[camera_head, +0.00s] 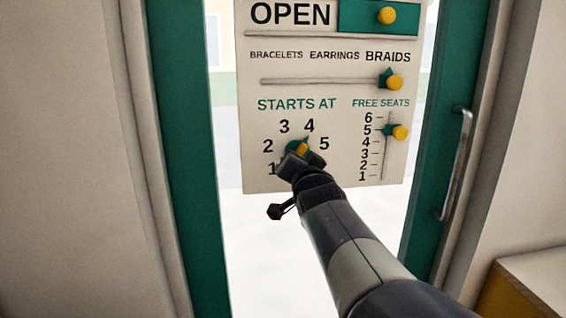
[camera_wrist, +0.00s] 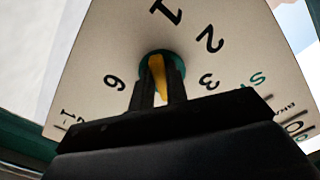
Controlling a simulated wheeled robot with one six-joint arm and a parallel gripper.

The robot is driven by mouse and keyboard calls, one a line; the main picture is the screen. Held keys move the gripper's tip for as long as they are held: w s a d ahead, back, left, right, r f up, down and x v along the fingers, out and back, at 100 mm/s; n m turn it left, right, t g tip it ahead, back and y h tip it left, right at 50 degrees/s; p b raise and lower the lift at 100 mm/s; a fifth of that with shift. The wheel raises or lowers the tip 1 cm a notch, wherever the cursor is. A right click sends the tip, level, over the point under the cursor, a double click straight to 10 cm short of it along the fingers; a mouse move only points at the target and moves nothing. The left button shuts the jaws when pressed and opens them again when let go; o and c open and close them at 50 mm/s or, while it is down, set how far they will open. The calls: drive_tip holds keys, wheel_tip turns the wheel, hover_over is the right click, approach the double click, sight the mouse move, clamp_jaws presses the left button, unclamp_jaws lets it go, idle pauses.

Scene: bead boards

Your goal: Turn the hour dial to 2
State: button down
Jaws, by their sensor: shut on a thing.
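The hour dial (camera_head: 293,146) is a small teal disc with a yellow grip, under "STARTS AT" on the white sign board (camera_head: 340,98). The numbers 1 to 5 show around it in the head view; my gripper covers the lower right. A bit of teal shows on the side toward the 4, but I cannot tell surely where the dial points. My gripper (camera_head: 298,158) reaches up from the lower right and is shut on the dial's yellow grip. In the wrist view the yellow grip (camera_wrist: 157,73) stands between the two dark fingers, with 6, 1, 2 and 3 around it.
Several sliders with yellow knobs are on the same board: the OPEN knob (camera_head: 386,15), the BRAIDS knob (camera_head: 394,83) and the FREE SEATS knob (camera_head: 399,132) near 5. A green door frame (camera_head: 180,130) and metal handle (camera_head: 455,165) flank the board.

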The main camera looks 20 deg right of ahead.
drive_tip(key=n, duration=0.7)
drive_tip(key=n+b, duration=0.1)
drive_tip(key=n, duration=0.6)
drive_tip(key=d+n, duration=0.1)
drive_tip(key=n, duration=0.6)
drive_tip(key=shift+s+d+r+b, duration=0.1)
drive_tip(key=shift+s+r+b, duration=0.1)
drive_tip(key=shift+b, duration=0.1)
drive_tip(key=shift+n, duration=0.4)
drive_tip(key=c, duration=1.4)
unclamp_jaws()
drive_tip(key=shift+s, duration=0.1)
